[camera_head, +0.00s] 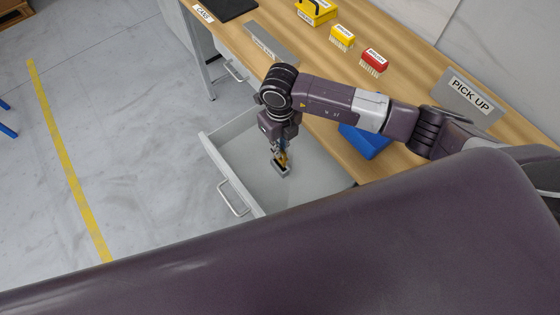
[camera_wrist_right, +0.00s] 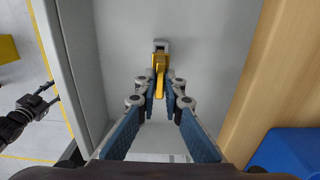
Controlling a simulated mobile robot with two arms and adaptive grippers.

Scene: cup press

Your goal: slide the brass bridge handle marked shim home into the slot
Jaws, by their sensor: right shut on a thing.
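The brass bridge handle (camera_wrist_right: 159,73) shows as a golden bar between the fingers of my right gripper (camera_wrist_right: 163,92) in the wrist view. The gripper is shut on it. In the head view my right gripper (camera_head: 281,158) points down into the open drawer, with a bit of brass at its tips. A small grey block with a dark opening (camera_head: 281,171) sits on the drawer floor just below. Its light top (camera_wrist_right: 161,45) shows at the handle's far end. I cannot tell how deep the handle sits. My left gripper (camera_wrist_right: 48,97) is at the wrist view's left edge, fingers apart.
The grey drawer (camera_head: 235,130) is pulled out from the wooden table (camera_head: 325,65); its walls surround my right gripper. A blue bin (camera_head: 365,142) stands behind my right arm.

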